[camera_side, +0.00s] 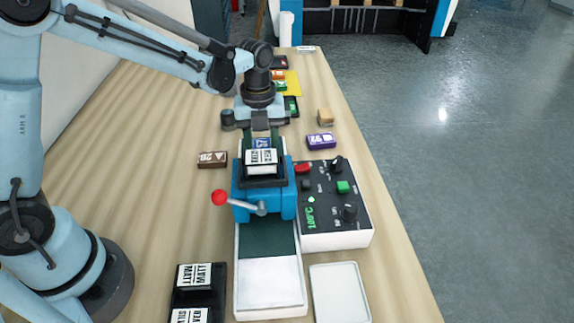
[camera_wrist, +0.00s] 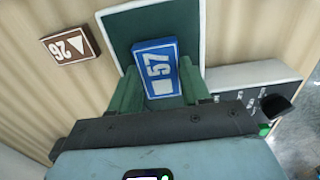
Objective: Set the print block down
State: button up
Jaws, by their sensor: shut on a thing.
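The block is over the dark green feed bed (camera_wrist: 120,30) with a white edge. I cannot tell whether it touches the bed.
A brown block (camera_side: 212,159) marked 26 lies left of the laminator. The control box (camera_side: 345,238) stands beside the laminator, whose red-knobbed lever (camera_side: 219,198) sticks out left. A white tray (camera_side: 340,295) is in front.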

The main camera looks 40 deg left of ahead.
aim_at(262, 147)
jog(key=shift+f, duration=0.15)
jog(key=o, duration=1)
jog(key=shift+o, duration=0.2)
notch_tip(262, 147, up, 12)
jog(key=s+a+f+n+t, duration=0.2)
jog(key=s+n+t, duration=0.5)
jog(key=n, duration=2)
jog(key=s, duration=0.5)
jog(key=shift+s+a+f, duration=0.2)
jog(key=shift+s+f, duration=0.05)
jog(key=shift+f, duration=0.1)
